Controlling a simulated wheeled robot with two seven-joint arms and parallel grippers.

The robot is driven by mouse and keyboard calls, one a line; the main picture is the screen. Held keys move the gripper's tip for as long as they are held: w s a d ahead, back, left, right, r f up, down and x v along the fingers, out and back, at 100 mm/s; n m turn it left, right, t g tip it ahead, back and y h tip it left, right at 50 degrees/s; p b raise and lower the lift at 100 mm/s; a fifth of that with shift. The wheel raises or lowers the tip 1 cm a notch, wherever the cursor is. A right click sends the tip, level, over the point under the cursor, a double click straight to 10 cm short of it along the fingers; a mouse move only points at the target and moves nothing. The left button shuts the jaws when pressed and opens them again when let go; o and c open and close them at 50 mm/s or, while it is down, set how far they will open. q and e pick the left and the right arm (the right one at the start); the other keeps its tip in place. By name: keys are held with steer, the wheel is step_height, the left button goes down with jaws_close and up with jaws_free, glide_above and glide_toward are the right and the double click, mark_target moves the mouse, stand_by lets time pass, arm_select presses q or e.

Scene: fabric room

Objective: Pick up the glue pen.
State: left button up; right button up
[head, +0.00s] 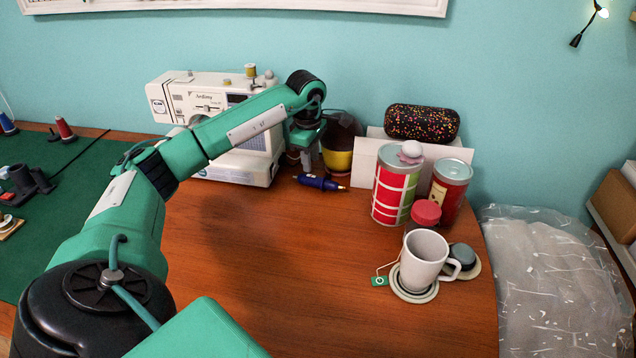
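The glue pen (320,183) is dark blue with a yellowish tip pointing right. It lies on the brown wooden table, to the right of the sewing machine. My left gripper (306,162) points down just above and behind the pen's left end, in front of the dark and yellow round object. It appears apart from the pen. Its fingers are small and partly hidden by the wrist, so I cannot tell how far apart they are. My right gripper is not in view.
A white sewing machine (215,110) stands behind my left arm. A dark and yellow round object (338,160) is close behind the pen. Red tins (394,190), a white mug (423,262) and a patterned case (422,122) are to the right. The table's front middle is clear.

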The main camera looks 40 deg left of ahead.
mark_target(310, 176)
arm_select(q)
steer(key=shift+w+a+f, duration=0.1)
steer(key=shift+a+f, duration=0.1)
steer(key=shift+f, duration=1.55)
steer(key=shift+w+a+f, duration=0.1)
steer(key=shift+a+f, duration=0.1)
steer(key=shift+f, duration=1.55)
steer(key=c, duration=0.7)
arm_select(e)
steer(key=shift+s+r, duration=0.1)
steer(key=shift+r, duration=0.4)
arm_select(q)
steer(key=shift+o, duration=0.2)
steer(key=shift+r, duration=0.1)
